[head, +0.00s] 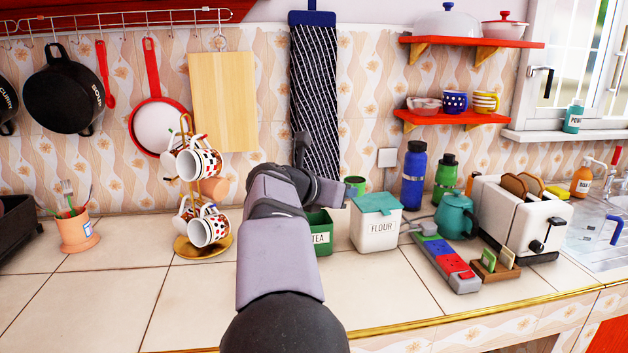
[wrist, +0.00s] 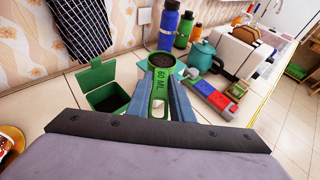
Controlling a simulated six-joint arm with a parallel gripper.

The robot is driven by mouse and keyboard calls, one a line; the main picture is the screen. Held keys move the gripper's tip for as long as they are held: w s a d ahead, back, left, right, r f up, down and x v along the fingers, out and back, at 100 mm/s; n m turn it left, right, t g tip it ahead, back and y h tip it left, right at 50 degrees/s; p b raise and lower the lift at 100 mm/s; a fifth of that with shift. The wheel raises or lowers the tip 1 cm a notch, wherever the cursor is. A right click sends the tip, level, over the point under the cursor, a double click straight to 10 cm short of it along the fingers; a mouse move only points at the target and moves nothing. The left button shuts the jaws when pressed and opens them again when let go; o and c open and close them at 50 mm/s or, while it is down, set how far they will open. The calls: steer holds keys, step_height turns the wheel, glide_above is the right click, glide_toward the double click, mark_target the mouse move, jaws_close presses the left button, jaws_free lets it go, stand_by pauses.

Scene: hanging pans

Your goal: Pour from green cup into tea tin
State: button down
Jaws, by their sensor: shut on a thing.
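The green cup (wrist: 162,62) is a measuring scoop with a handle marked 60 ML. My gripper (wrist: 160,92) is shut on its handle in the wrist view. The cup looks upright and holds something dark. In the head view the green cup (head: 355,182) shows beyond my gripper (head: 338,190), raised above the counter near the flour tin. The green tea tin (head: 320,240) stands on the counter, partly hidden by my arm. In the wrist view the tea tin (wrist: 107,98) is open, its lid raised, left of the cup and apart from it.
The white flour tin (head: 376,230) with a teal lid stands right of the tea tin. A teal teapot (head: 456,216), power strip (head: 448,262), bottles (head: 414,175) and toaster (head: 520,215) are further right. A mug tree (head: 200,245) stands left. The front counter is mostly clear.

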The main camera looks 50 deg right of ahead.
stand_by(0.4)
steer(key=shift+w+r+n+g+p, duration=0.3)
steer(key=shift+w+p, duration=0.1)
steer(key=shift+p, duration=0.4)
steer(key=shift+w+n+g+p, duration=0.45)
steer(key=shift+w+p, duration=0.2)
steer(key=shift+p, duration=0.35)
steer(key=shift+w+r+n+p, duration=0.15)
steer(key=shift+w+n+p, duration=0.1)
steer(key=shift+p, duration=0.15)
steer(key=w+n+g+p, duration=0.1)
steer(key=n+p, duration=0.1)
steer(key=p, duration=0.3)
steer(key=w+r+n+g+p, duration=0.1)
steer(key=w+p, duration=0.1)
steer(key=p, duration=0.3)
steer(key=w+n+g+h+p, duration=0.1)
steer(key=w+n+p, duration=0.1)
steer(key=p, duration=0.3)
steer(key=shift+r+n+g, duration=0.25)
steer(key=shift+n, duration=0.05)
steer(key=shift+w+p, duration=0.1)
steer(key=shift+p, duration=0.25)
